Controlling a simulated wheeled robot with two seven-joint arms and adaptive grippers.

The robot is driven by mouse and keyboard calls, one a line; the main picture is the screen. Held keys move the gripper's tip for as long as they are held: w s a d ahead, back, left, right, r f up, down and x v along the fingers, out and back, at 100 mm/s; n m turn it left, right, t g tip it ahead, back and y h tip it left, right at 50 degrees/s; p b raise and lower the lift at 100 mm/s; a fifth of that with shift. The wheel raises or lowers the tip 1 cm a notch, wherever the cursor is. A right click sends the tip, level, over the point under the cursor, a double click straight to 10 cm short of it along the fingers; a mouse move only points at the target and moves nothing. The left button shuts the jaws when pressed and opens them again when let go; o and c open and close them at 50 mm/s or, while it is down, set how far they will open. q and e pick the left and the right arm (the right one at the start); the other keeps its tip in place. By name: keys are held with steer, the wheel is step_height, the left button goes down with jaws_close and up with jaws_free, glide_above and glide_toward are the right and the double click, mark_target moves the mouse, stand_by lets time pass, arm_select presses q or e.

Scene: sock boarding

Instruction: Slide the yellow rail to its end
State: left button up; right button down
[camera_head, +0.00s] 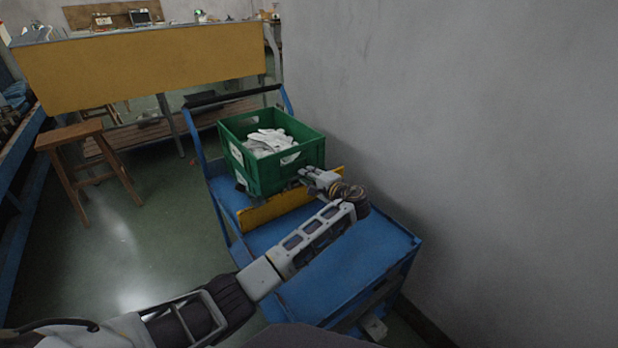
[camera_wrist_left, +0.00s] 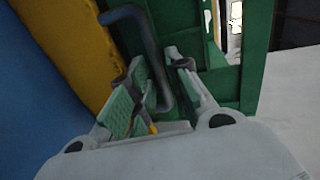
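The yellow rail (camera_head: 270,208) stands across the blue cart (camera_head: 345,258), along the near side of the green crate (camera_head: 283,172) holding white cloth items. In the left wrist view the yellow rail (camera_wrist_left: 72,45) runs along the upper left. A grey bent handle (camera_wrist_left: 145,42) shows beside it, in front of the green crate (camera_wrist_left: 200,88). My left gripper (camera_head: 312,178) is at the right end of the rail, near the crate's right corner. My right gripper is out of view.
A grey wall (camera_head: 460,120) stands close along the cart's right side. A wooden stool (camera_head: 85,160) and a table with a yellow front panel (camera_head: 145,68) are at the left and back. The near part of the cart top is mostly clear beyond my arm.

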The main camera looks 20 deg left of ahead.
arm_select(q)
jaws_close()
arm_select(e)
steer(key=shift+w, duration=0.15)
